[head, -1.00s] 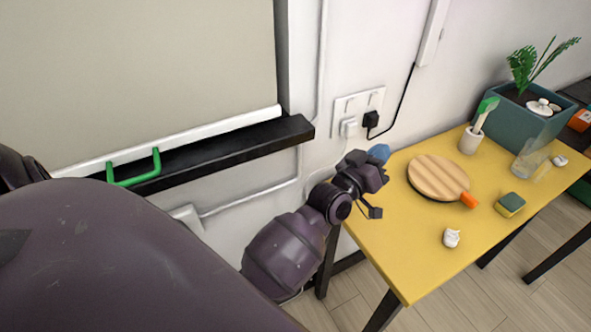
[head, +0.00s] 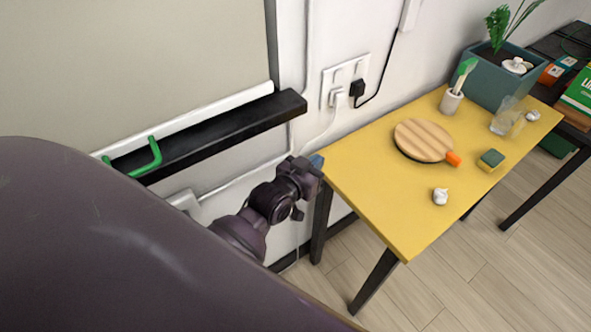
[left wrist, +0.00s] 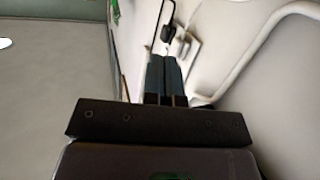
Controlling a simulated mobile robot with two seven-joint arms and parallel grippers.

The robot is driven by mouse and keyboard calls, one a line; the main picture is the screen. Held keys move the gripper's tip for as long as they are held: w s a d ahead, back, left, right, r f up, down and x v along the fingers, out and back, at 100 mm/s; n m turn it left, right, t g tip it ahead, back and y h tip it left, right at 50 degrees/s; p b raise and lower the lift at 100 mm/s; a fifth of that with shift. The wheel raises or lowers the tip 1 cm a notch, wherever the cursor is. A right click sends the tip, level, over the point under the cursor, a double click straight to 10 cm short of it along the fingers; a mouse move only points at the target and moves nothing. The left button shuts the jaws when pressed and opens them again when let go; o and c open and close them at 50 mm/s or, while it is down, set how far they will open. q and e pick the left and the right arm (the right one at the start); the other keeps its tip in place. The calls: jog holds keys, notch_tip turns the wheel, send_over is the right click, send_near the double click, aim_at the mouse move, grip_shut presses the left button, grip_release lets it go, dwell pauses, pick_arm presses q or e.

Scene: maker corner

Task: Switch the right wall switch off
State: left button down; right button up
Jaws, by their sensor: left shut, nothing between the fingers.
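A white double socket plate (head: 346,79) is on the wall above the yellow table's back left corner. A white plug (head: 337,97) sits in its left side and a black plug (head: 357,88) in its right. The right wall switch (head: 358,69) is a small rocker above the black plug; its on or off position is too small to tell. My left gripper (head: 317,161) is shut and empty, below and left of the plate, apart from it, near the table corner. In the left wrist view its blue fingers (left wrist: 165,78) are together, with the black plug (left wrist: 168,33) beyond them.
The yellow table (head: 375,195) holds a round wooden board (head: 423,139), a sponge (head: 491,159), a brush pot (head: 451,102) and a planter (head: 493,78). Cables run along the wall.

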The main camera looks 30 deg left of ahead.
pick_arm(q)
jog(key=shift+s+a+f+g, duration=0.2)
jog(key=shift+s+a+f, duration=0.3)
jog(key=shift+s, duration=0.25)
jog(key=shift+s+a+f+g, duration=0.2)
jog(key=shift+s+a+f, duration=0.25)
jog(key=shift+s, duration=0.3)
jog(key=shift+r, duration=0.1)
